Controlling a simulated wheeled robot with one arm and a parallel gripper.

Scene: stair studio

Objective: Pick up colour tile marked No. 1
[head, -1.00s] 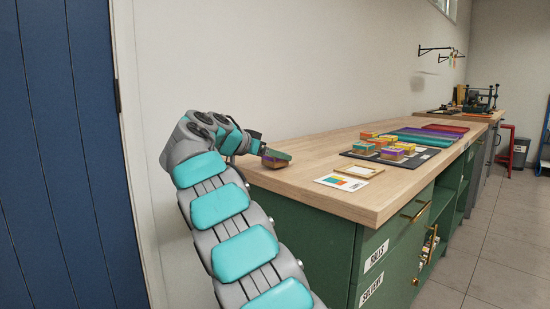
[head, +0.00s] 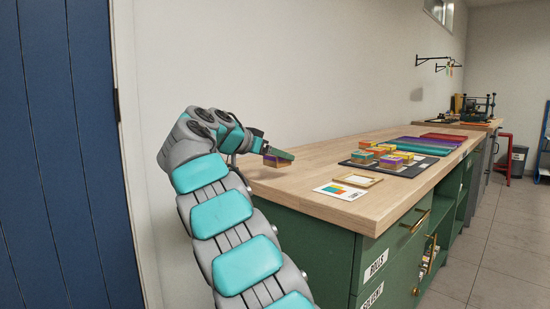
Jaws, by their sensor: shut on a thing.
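My gripper (head: 268,149) is at the near left end of the wooden worktop (head: 313,158). It is shut on a small block with a purple and tan side (head: 278,162), which looks like a colour tile. A dark green part shows over the block; I cannot tell whether it is a finger or the tile's top. No number is readable on it. It appears at or just above the worktop; any gap is too small to tell. Several other colour tiles (head: 389,155), yellow, teal, orange and purple, stand on a black mat (head: 413,170) to the right. Their marks are unreadable.
A white card with colour patches (head: 341,190) and a small framed piece (head: 358,180) lie near the worktop's front. Long coloured strips (head: 424,145) lie farther back. Green drawers (head: 315,240) stand below. A blue door (head: 70,150) and wall close off the left.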

